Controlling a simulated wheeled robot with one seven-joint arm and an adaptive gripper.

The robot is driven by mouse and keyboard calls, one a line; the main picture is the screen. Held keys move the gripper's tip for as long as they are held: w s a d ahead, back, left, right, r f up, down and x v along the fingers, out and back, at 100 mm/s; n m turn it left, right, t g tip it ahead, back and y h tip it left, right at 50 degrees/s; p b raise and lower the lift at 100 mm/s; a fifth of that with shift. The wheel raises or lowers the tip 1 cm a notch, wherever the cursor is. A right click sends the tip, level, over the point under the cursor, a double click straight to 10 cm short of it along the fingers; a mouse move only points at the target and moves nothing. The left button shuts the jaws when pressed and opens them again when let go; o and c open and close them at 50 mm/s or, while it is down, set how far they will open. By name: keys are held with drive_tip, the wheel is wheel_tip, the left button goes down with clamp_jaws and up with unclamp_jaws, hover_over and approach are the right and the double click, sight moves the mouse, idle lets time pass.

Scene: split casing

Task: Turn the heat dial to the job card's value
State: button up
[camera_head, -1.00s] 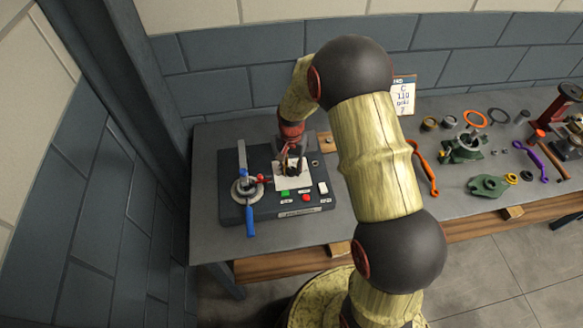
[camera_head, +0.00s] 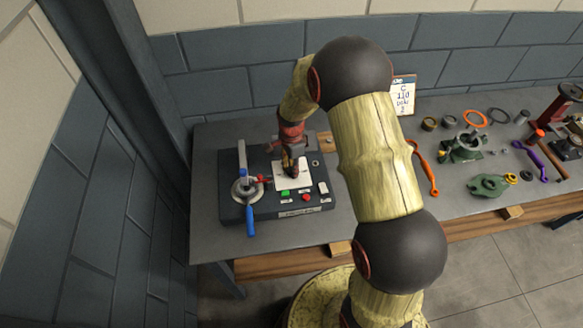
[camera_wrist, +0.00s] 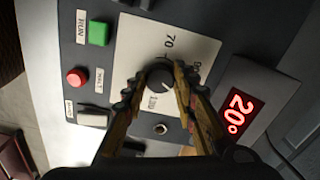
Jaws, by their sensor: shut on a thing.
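The heat dial (camera_wrist: 160,74) is a dark round knob on a white scale plate (camera_wrist: 125,50), with 70 and 130 readable on it in the wrist view. My gripper (camera_wrist: 158,80) is shut on the dial, one finger on each side. In the head view my gripper (camera_head: 290,172) is over the plate and hides most of the dial. A red display (camera_wrist: 236,112) beside the plate reads 20°. The job card (camera_head: 404,96) stands at the wall behind my arm; it seems to show C and 110, with smaller lines too blurred to read surely.
The panel carries a green RUN button (camera_wrist: 99,33), a red HALT button (camera_wrist: 77,77) and a pale switch (camera_wrist: 93,118). A blue-handled lever (camera_head: 250,215) is at the panel's left. Tools, rings and a green casing (camera_head: 487,185) lie to the right.

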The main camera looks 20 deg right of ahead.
idle(0.4)
drive_tip(key=o, duration=1.1)
drive_tip(key=shift+o, duration=0.3)
drive_tip(key=shift+r, duration=0.1)
wheel_tip(320, 180, up, 12)
